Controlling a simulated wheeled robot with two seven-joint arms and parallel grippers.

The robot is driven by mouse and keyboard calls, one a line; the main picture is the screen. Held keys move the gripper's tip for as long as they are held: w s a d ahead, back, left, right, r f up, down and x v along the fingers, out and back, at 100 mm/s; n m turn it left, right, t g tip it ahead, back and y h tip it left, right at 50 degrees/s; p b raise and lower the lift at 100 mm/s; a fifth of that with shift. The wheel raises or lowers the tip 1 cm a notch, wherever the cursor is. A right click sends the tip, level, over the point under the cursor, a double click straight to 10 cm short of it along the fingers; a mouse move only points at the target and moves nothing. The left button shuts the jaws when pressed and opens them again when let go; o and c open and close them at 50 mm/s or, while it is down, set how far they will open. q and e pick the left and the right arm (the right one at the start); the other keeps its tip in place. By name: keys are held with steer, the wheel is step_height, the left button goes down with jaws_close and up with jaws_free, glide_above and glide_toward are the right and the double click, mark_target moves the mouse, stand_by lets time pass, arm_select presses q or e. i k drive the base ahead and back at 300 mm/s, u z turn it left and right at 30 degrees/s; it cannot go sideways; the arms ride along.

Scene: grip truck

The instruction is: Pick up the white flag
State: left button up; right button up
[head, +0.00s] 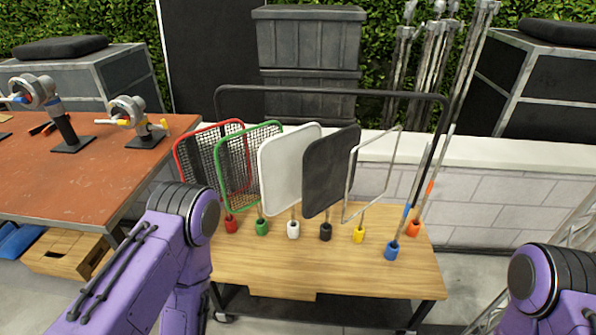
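The white flag (288,170) is a flat white rounded panel on a short rod. It stands upright, slightly angled, with its rod in a white holder (293,230) on the wooden cart top. It is between the green-framed net flag (237,196) on its left and the black flag (331,172) on its right, with little space on either side. My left arm comes in at the lower left, with its purple links left of the cart; its gripper is not in view. My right arm shows only at the lower right edge; its gripper is not in view.
A red-framed net flag (191,170) and a yellow-based wire frame (349,197) share the wooden cart (330,272). Blue and orange holders with rods stand at its right. A dark metal bar arches behind the flags. A red-topped table (60,185) stands left. The cart's front is clear.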

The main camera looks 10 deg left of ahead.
mark_target(279, 158)
steer(key=u, duration=1.5)
steer(key=i, duration=0.5)
steer(key=z, duration=1.6)
